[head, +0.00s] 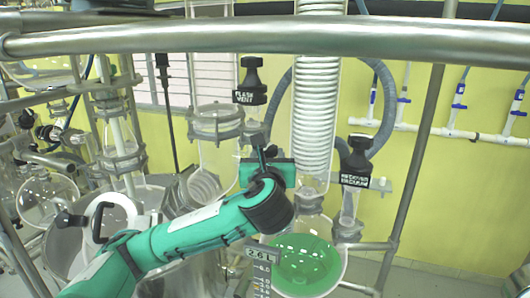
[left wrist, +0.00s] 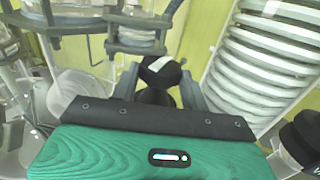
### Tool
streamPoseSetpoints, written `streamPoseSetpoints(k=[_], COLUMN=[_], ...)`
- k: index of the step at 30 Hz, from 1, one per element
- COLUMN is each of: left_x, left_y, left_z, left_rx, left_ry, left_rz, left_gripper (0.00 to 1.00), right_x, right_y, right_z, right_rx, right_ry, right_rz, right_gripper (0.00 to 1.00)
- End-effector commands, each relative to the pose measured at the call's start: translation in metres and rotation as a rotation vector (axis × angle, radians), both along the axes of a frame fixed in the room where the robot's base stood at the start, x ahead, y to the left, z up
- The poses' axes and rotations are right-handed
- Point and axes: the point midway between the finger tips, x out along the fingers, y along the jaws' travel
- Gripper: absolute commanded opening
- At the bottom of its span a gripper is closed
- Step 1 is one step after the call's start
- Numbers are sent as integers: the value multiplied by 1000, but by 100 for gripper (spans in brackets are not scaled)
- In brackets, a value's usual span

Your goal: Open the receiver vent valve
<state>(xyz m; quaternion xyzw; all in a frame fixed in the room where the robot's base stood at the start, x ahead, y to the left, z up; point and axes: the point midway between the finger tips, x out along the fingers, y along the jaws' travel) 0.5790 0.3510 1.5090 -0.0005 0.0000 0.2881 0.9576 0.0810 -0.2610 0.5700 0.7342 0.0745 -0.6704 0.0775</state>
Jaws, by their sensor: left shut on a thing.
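My left gripper (head: 262,145) reaches in from the left and is shut on a black valve knob (left wrist: 160,72) with a white mark on top. In the left wrist view, the knob sits between the two grey fingers. In the head view, my green arm and gripper hide most of this valve, and no label on it can be read, so I cannot confirm that it is the receiver vent valve. The glass receiver (head: 308,265) with green liquid stands just below and right of the gripper. My right gripper is not in view.
A black valve labelled flask vent (head: 251,85) stands above the gripper. Another labelled receiver vacuum (head: 356,165) is to the right. A coiled glass condenser (head: 316,110) rises beside the gripper. A metal rail (head: 270,36) crosses the top of the head view.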

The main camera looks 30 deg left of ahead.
Motion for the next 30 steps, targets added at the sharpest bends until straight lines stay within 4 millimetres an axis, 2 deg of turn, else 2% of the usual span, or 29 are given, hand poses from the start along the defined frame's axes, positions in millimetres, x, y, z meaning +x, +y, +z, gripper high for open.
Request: streamPoseSetpoints(k=[12, 29, 30], left_x=[3, 4, 4], left_y=[-4, -4, -4], left_z=[1, 0, 0], left_rx=[0, 1, 2], left_ry=[-1, 1, 1], left_rz=[194, 223, 223], left_gripper=[22, 22, 51], right_x=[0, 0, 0], right_y=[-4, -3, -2], right_z=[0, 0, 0], right_rx=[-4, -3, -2], right_ry=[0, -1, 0], right_rz=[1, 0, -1], right_gripper=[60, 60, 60])
